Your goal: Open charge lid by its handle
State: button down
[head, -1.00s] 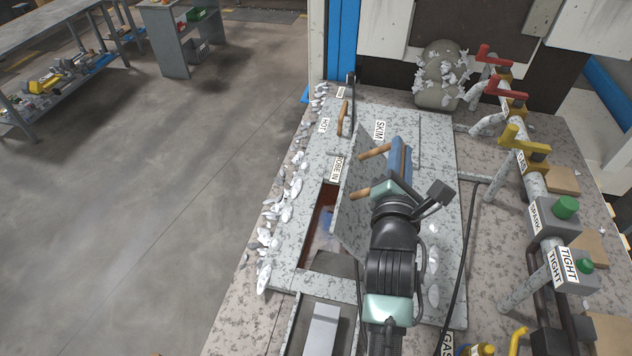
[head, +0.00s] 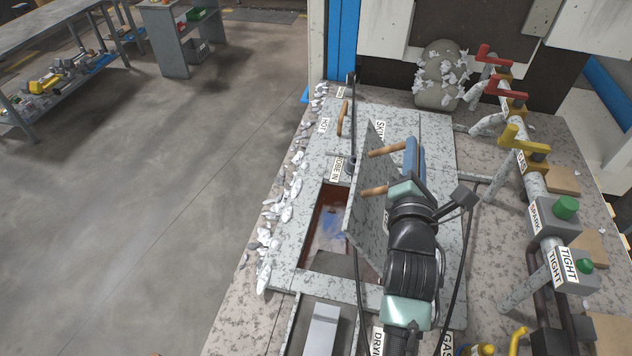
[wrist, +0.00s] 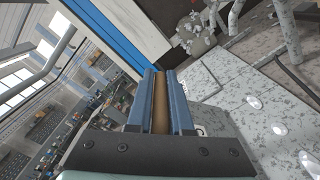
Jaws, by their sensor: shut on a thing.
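The charge lid (head: 366,192) is a grey speckled plate standing steeply tilted at the right side of its opening (head: 328,215). Its wooden handle (head: 387,150) juts out from the plate's right face. My gripper (head: 411,157) is shut on the handle, its blue fingers hiding the grip part. In the wrist view the tan handle bar (wrist: 161,102) lies between the two blue fingers of my gripper (wrist: 161,80). The reddish-brown inside of the opening shows, with a bluish patch in it.
A second wooden handle (head: 343,118) and a dark upright bar (head: 351,110) stand behind the lid. Red levers (head: 494,54), a yellow lever (head: 524,138) and pipework line the right. Pale metal scraps (head: 286,213) lie along the left edge. A dark cable hangs near my arm.

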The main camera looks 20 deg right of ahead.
jog(key=shift+s+d+r, duration=0.1)
jog(key=shift+d+r, duration=0.05)
jog(key=shift+d, duration=0.05)
jog(key=shift+s+d+m, duration=0.4)
jog(key=shift+d, duration=0.2)
jog(key=c, duration=0.8)
grip_release()
jog(key=shift+c, duration=0.2)
jog(key=shift+a, duration=0.15)
jog(key=b+v, duration=0.6)
jog(key=v, duration=0.7)
jog(key=shift+b, duration=0.35)
